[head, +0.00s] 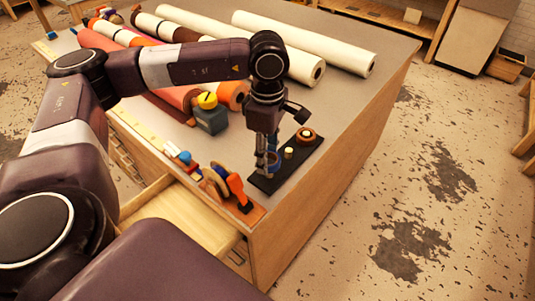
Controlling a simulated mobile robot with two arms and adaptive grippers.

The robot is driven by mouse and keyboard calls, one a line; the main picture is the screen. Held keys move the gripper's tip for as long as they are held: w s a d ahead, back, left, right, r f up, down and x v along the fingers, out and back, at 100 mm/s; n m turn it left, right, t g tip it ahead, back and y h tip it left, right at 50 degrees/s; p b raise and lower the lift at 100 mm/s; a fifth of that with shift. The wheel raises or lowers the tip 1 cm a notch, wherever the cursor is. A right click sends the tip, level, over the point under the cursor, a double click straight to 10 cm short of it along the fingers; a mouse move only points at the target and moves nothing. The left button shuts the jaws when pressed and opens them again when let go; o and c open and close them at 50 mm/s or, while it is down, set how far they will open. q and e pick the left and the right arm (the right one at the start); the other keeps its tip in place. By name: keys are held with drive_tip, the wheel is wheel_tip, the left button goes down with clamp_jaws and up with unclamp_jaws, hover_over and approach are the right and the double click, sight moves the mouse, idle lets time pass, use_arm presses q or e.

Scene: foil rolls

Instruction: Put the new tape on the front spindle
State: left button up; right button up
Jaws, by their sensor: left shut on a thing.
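A dark base plate (296,161) lies near the table's right front corner. My left gripper (267,166) points down over the front end of the plate. It is shut on a blue ring-shaped roll, the tape (273,161), low at the plate. The fingers hide much of the tape and the front spindle, so I cannot tell whether the tape is around the spindle or touches the plate. My right gripper is out of view.
An orange-handled tool (238,190) and upright rolls (214,184) stand left of the plate. A dark box with a yellow top (211,113) is farther back. White rolls (305,42) lie across the table. A drawer (185,214) is open at the front.

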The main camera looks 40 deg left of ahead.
use_arm(q)
drive_tip(key=shift+f, duration=0.1)
drive_tip(key=shift+f+b, duration=1)
drive_tip(key=shift+b, duration=0.05)
drive_tip(key=shift+f, duration=0.2)
drive_tip(key=shift+f+b, duration=0.55)
drive_tip(key=shift+b, duration=0.3)
drive_tip(key=shift+f+b, duration=0.4)
idle(0.4)
drive_tip(key=o, duration=1.2)
drive_tip(key=shift+o, duration=0.2)
drive_tip(key=shift+r, duration=0.15)
